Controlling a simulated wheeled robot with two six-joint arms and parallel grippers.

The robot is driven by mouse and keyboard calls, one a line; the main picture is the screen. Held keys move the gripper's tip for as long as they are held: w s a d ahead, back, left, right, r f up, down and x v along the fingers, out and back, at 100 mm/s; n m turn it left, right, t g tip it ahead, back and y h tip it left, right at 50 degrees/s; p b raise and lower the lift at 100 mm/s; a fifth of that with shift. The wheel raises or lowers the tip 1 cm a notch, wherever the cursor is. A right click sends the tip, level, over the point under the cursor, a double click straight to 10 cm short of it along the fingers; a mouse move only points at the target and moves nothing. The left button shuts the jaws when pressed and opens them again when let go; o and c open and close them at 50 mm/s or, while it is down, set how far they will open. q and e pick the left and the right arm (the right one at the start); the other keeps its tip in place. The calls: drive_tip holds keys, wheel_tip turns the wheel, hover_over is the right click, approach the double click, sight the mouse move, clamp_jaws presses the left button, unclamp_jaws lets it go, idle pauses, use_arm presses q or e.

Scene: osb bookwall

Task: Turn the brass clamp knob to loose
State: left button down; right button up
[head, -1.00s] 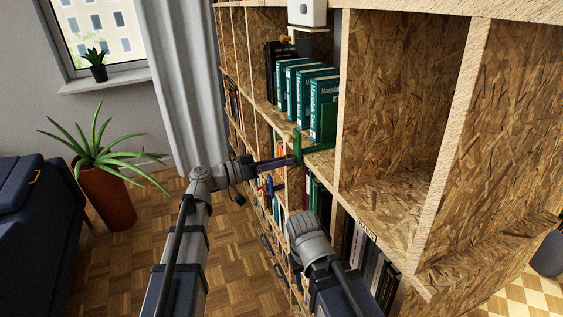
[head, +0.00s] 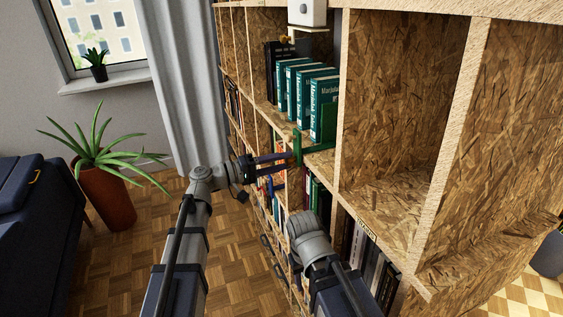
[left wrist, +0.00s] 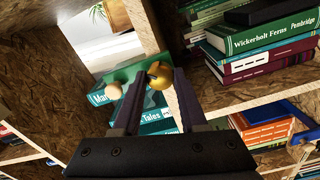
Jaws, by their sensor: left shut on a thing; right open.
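The brass knob (left wrist: 160,75) is round and gold, with a dark mark on its face. In the left wrist view it sits between the two fingertips of my left gripper (left wrist: 155,87), which is shut on it. Behind it is the green clamp or bookend (head: 297,147), at the shelf edge beside the teal books. In the head view my left gripper (head: 277,160) reaches in from the left to this green part, and the fingers largely hide the knob. My right gripper (head: 308,228) is lower, by the shelf front; its fingers are hard to make out.
Teal books (head: 312,95) stand on the shelf above. A large empty compartment (head: 390,110) is to the right.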

use_arm(q)
drive_tip(key=shift+n, duration=4.1)
drive_tip(key=shift+c, duration=2.2)
unclamp_jaws()
drive_tip(key=shift+a, duration=0.1)
drive_tip(key=v, duration=0.7)
drive_tip(key=shift+a, duration=0.3)
drive_tip(key=shift+s, duration=0.15)
